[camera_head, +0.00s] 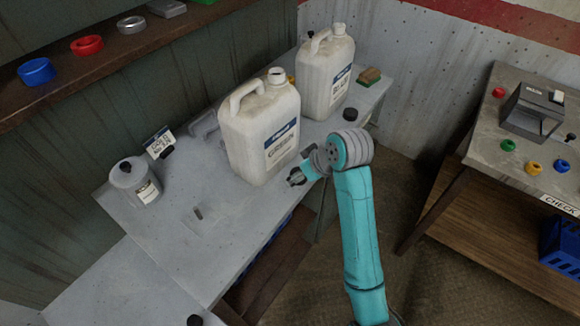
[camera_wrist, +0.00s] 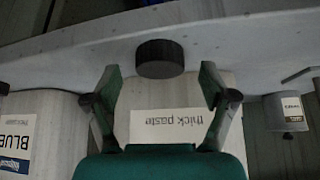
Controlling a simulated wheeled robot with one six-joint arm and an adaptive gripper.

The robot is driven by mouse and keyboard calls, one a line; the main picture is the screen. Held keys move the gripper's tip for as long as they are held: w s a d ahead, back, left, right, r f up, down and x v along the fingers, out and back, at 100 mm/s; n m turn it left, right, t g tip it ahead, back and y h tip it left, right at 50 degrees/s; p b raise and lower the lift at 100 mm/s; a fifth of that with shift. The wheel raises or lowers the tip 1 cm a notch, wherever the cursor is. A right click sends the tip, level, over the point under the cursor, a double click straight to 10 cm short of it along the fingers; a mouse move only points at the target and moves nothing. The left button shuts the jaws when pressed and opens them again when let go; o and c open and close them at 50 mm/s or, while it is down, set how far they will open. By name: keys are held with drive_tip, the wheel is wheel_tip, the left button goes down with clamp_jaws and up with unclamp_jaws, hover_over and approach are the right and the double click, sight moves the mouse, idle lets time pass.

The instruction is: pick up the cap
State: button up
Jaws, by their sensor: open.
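In the wrist view a dark round cap (camera_wrist: 160,58) sits on the pale bench top, upper middle. My gripper (camera_wrist: 160,84) has its two fingers spread either side of the line to the cap. The cap lies beyond the fingertips and no finger touches it. In the head view my gripper (camera_head: 298,165) is at the bench's front edge, right of the front white jug (camera_head: 262,130). A black cap (camera_head: 350,114) lies on the bench beside the rear jug (camera_head: 326,75). I cannot tell whether it is the cap in the wrist view.
A grey canister (camera_head: 135,182) stands on the bench's left part. Another black round piece (camera_head: 194,320) is at the bottom edge. A "thick paste" label (camera_wrist: 165,123) shows upside down in the wrist view. A second table (camera_head: 485,145) stands at right, with floor between.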

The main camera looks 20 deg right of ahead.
drive_tip(key=shift+w+f, duration=0.1)
drive_tip(key=shift+f, duration=0.05)
drive_tip(key=c, duration=0.9)
